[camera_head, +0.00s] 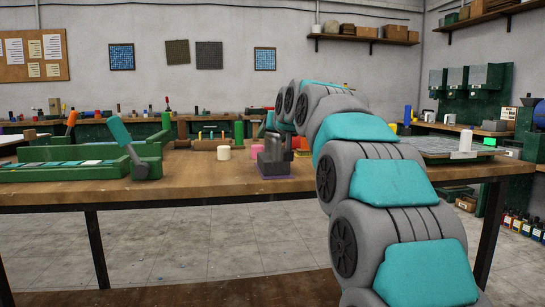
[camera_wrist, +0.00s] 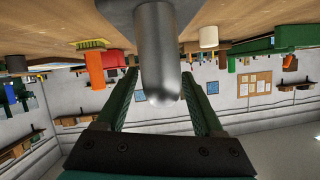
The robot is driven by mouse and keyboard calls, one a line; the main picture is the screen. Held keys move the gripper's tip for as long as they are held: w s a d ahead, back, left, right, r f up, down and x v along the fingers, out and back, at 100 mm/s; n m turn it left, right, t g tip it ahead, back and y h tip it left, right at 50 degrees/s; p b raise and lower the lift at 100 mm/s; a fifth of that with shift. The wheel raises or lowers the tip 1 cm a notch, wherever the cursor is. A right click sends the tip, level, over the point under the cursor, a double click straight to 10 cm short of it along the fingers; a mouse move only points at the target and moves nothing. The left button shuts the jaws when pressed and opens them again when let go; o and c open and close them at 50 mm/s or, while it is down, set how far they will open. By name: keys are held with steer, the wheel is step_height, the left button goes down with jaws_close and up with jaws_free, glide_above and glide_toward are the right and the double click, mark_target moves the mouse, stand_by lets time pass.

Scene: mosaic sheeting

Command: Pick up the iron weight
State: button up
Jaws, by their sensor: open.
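The iron weight appears as a smooth grey metal cylinder with a rounded end (camera_wrist: 160,60) in the upside-down wrist view. It comes down from the table side, between the two green fingers of my gripper (camera_wrist: 163,85). The fingers stand apart on either side of it, and I cannot tell whether either touches it. In the head view a dark grey metal block (camera_head: 274,163) stands on a thin purple pad on the workbench (camera_head: 200,187), at the end of my arm. My gripper is hard to make out there.
A cream cylinder (camera_head: 224,153) stands left of the dark block, with a green cylinder (camera_head: 239,131) behind. A green lever fixture (camera_head: 145,150) fills the bench's left part. A white bottle (camera_head: 465,141) stands at right. The wrist view shows an orange block (camera_wrist: 95,68) and a yellow brush (camera_wrist: 90,44).

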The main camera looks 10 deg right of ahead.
jaws_close()
stand_by(0.4)
stand_by(0.9)
